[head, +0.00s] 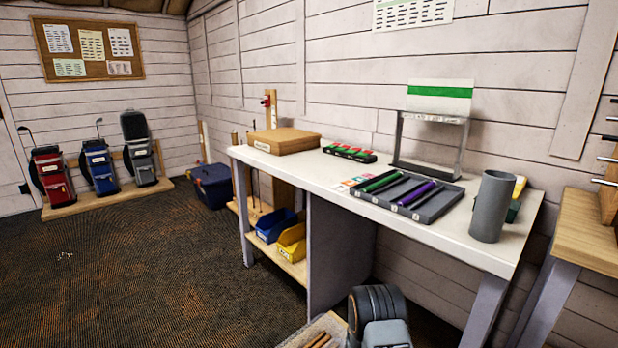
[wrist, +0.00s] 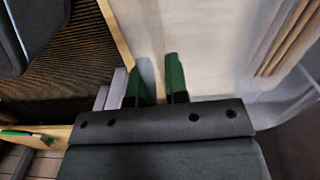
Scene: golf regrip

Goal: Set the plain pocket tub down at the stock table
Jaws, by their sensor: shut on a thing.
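My gripper (wrist: 158,98) shows in the wrist view as a dark body with two green fingers. It is shut on the plain pocket tub (wrist: 148,76), of which only a pale grey strip shows between and beside the fingers. The rest of the tub is hidden or blends into the pale background. The head view does not show the gripper or the held tub. A long white-topped table (head: 440,228) runs along the wall in the head view. I cannot tell whether it is the stock table.
The white table carries a wooden box (head: 285,140), a grey compartment tray (head: 440,203) and a grey cylinder (head: 492,205). Blue (head: 274,225) and yellow (head: 292,242) bins sit on the shelf below. A wooden table (head: 588,240) stands at right. The carpet at left is clear.

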